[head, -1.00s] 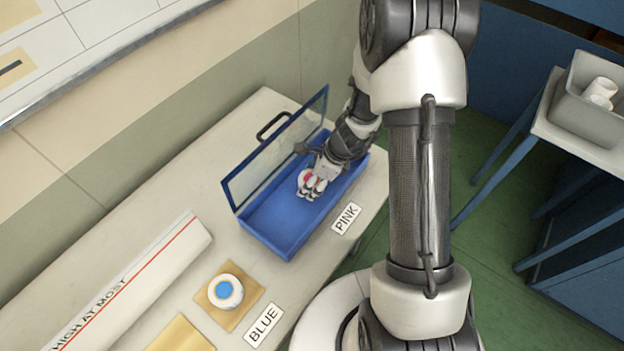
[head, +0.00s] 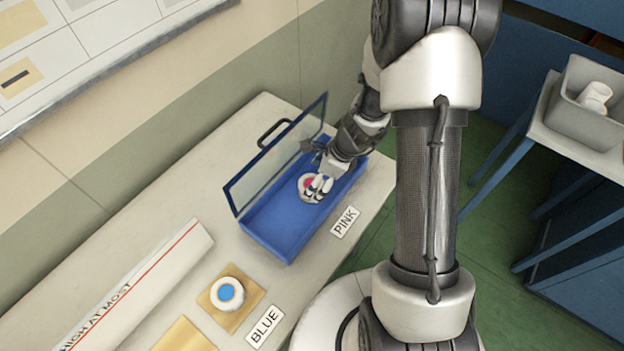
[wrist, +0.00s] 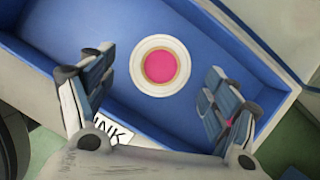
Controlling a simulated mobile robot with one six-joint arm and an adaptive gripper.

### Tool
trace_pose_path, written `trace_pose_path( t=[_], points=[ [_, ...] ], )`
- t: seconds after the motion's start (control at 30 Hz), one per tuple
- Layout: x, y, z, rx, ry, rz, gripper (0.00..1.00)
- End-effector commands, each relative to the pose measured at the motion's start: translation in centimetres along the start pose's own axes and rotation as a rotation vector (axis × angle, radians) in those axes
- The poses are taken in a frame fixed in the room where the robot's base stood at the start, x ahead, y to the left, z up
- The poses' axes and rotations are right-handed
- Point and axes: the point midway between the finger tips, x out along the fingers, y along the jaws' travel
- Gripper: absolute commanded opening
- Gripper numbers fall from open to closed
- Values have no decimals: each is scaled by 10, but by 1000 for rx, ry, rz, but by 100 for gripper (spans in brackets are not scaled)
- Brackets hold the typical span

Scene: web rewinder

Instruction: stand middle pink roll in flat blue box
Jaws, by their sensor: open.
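The flat blue box (head: 268,232) lies on the bench with its clear lid raised at the back. A white roll with a pink core (head: 306,184) stands on end inside the box, toward its right end. In the wrist view the pink roll (wrist: 160,66) shows end-on against the blue floor. My gripper (head: 322,190) is in the box beside the roll. In the wrist view my gripper (wrist: 152,92) is open, one finger on each side below the roll, with a gap between fingers and roll.
A white roll with a blue core (head: 227,293) stands on a tan square at the front. PINK (head: 345,221) and BLUE (head: 265,326) labels lie on the bench. A long height gauge (head: 140,285) lies left. A grey bin (head: 590,118) holds white rolls at right.

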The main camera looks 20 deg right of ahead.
Motion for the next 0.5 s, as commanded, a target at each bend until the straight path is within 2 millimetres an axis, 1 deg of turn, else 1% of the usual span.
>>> trace_pose_path(
  t=[0.03,0.2,0.3,0.5],
  points=[
    [-18,-1,2,1,0,-4,81],
    [-53,0,2,0,-1,-2,81],
    [-68,-1,1,1,0,-3,81],
    [-84,0,3,-17,-1,-3,81]
  ],
)
